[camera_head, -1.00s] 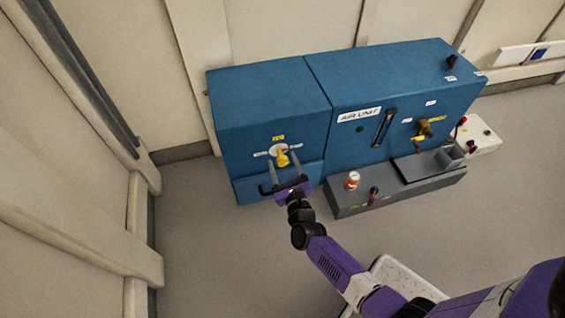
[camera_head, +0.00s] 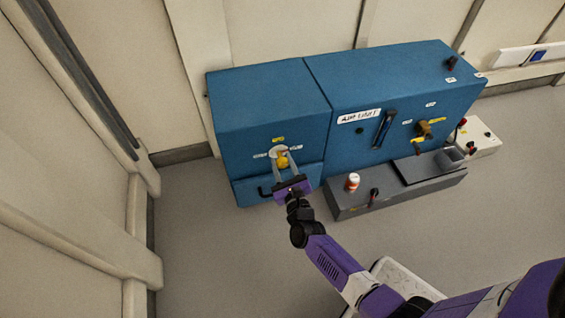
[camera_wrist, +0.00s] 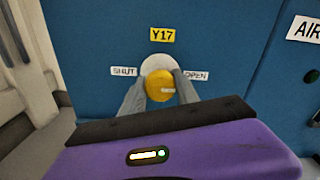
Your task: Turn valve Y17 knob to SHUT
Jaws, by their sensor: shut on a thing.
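The yellow valve knob (camera_wrist: 159,86) sits on a pale round plate (camera_wrist: 158,63) on the blue cabinet front, below the yellow Y17 label (camera_wrist: 162,34). The SHUT label (camera_wrist: 124,71) is on its left and the OPEN label (camera_wrist: 195,76) on its right. A small pale mark on the knob points right, toward the OPEN side. My gripper (camera_wrist: 158,92) is shut on the knob, one finger on each side of it. In the head view, the knob (camera_head: 282,160) shows between the fingers of my gripper (camera_head: 283,165).
The blue cabinet (camera_head: 270,102) also carries an AIR UNIT sign (camera_head: 359,116) and a brown-and-yellow valve (camera_head: 424,129) to the right. A grey low box (camera_head: 345,205) with a red-and-white can (camera_head: 352,182) stands right of my gripper.

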